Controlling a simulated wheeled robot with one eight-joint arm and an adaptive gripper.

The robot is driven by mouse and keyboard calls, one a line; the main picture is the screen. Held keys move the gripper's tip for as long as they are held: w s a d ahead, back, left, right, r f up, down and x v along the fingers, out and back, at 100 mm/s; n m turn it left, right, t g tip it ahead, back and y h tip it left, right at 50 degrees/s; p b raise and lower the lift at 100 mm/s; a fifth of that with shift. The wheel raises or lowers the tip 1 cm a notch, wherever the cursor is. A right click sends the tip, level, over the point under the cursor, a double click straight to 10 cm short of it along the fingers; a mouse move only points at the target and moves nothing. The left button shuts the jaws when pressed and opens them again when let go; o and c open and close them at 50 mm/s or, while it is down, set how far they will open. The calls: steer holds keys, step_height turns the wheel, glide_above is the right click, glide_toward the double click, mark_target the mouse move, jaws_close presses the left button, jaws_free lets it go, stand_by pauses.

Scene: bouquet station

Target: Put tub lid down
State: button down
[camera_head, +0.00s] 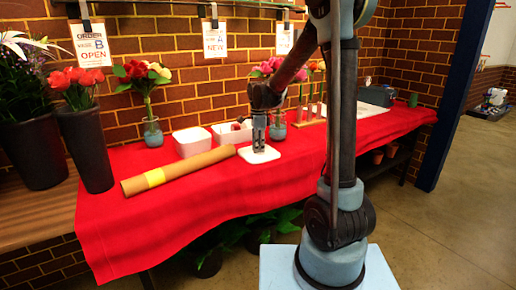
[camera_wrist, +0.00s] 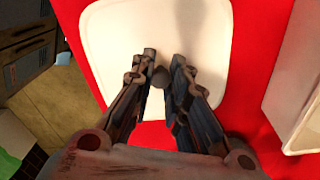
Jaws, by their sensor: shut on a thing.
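The white tub lid (camera_head: 270,155) is a flat rounded square with a small grey knob (camera_wrist: 159,77). It lies level at the red table cloth, near the front edge in the head view; I cannot tell whether it touches the cloth. My gripper (camera_head: 259,148) points down over the lid's middle. In the wrist view, the fingers of my gripper (camera_wrist: 163,72) stand on either side of the knob, shut on it. The white lid (camera_wrist: 155,25) fills the top middle of that view, with red cloth around it.
A white tub (camera_head: 193,143) and a white bin (camera_head: 228,134) stand left of the lid. A brown paper roll (camera_head: 200,164) with a yellow band lies to the left. Flower vases (camera_head: 152,133) stand behind. Some red cloth (camera_head: 300,160) right of the lid is clear.

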steer(key=c, duration=1.6)
jaws_free()
steer(key=shift+o, duration=0.2)
step_height(320, 180, up, 11)
steer(key=s+d+r+n, duration=0.1)
steer(key=s+d+n, duration=0.3)
steer(key=s+d, duration=0.45)
steer(key=s+d+f+n, duration=0.4)
steer(key=s, duration=0.3)
steer(key=s+d+f+n+t, duration=0.1)
steer(key=s+d+f+n, duration=0.3)
steer(key=s, duration=0.4)
steer(key=s+d+f+n+t, duration=0.1)
steer(key=s+d+f+n, duration=0.3)
steer(key=s, duration=0.4)
step_height(320, 180, down, 2)
steer(key=shift+s+d, duration=0.15)
steer(key=shift+d, duration=0.3)
